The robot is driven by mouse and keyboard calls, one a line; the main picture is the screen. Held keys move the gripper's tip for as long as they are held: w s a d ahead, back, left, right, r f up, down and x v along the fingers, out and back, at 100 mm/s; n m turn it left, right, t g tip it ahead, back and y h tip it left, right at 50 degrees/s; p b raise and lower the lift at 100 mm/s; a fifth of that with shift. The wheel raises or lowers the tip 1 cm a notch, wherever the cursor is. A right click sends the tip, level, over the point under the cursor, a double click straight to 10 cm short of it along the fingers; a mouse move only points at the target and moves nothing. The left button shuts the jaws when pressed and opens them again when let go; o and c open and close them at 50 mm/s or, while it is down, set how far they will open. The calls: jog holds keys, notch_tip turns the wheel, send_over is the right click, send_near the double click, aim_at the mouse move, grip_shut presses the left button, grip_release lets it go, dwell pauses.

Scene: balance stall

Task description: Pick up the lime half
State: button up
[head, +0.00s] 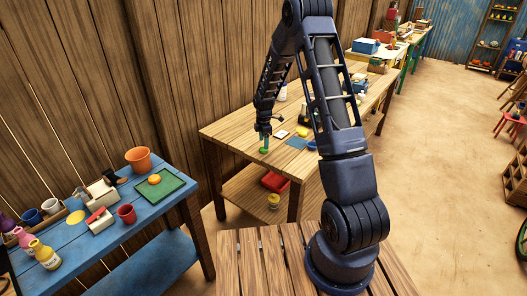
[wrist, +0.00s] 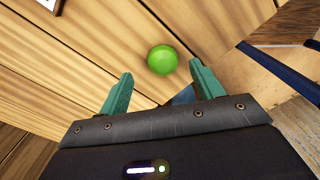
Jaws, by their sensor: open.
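The lime half (wrist: 162,60) is a round green thing on the wooden table, between and just beyond my fingertips in the wrist view. In the head view the lime half (head: 264,151) is a small green spot near the table's front left corner. My gripper (wrist: 158,88) is open, with two teal fingers apart and nothing between them. In the head view my gripper (head: 265,140) points down just above the lime half. I cannot tell the exact gap between fingertips and lime.
The wooden table (head: 232,134) also bears a white card (head: 281,134), a yellow thing (head: 303,132) and a blue mat (head: 297,143) to the right. Its edge is close to the lime. A blue table (head: 150,222) with pots and bottles stands at left.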

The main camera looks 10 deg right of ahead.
aim_at(263, 150)
jog(key=f, duration=0.3)
jog(key=shift+s+a+f, duration=0.1)
jog(key=shift+s+f, duration=0.1)
jog(key=shift+f, duration=0.15)
jog(key=c, duration=1.1)
jog(key=shift+o, duration=0.2)
